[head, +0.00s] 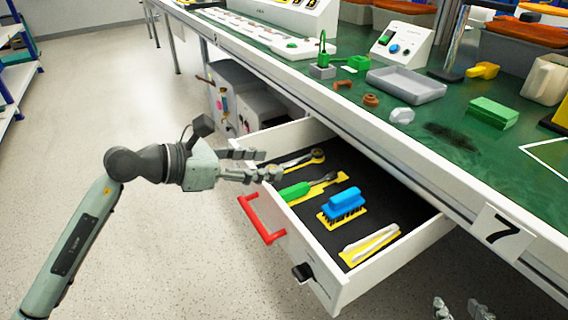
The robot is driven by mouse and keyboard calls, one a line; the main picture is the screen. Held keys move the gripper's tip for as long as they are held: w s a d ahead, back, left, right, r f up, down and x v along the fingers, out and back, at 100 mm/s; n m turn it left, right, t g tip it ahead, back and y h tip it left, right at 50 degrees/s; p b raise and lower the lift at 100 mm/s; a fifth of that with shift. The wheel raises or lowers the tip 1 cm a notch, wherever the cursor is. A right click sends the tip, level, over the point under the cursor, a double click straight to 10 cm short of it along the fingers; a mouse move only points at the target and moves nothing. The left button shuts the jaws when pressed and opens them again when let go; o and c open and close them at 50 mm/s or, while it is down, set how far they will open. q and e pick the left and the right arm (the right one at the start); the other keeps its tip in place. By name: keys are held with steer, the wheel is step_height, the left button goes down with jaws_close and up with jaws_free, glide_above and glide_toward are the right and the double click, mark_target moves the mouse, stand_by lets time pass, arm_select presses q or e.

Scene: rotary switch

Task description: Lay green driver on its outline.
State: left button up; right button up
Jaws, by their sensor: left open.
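The green driver (296,191) lies in the open drawer, with its dark shaft pointing right. It lies over a yellow outline (328,185) on the black drawer lining. The handle appears to reach slightly past the outline's left end, but I cannot tell exactly how well they line up. My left gripper (262,164) is open above the drawer's left front corner, just up and left of the driver, with nothing visible between its fingers. Only the fingertips of my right gripper (464,308) show at the bottom edge, so its state is unclear.
The drawer (310,262) has a red handle (261,220). Inside, a ratchet wrench (304,158), a blue brush (343,203) and a white tool (371,242) lie on yellow outlines. The green workbench (440,155) overhangs the drawer's back. Floor to the left is clear.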

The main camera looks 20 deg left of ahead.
arm_select(q)
steer(key=shift+v, duration=1.15)
stand_by(0.4)
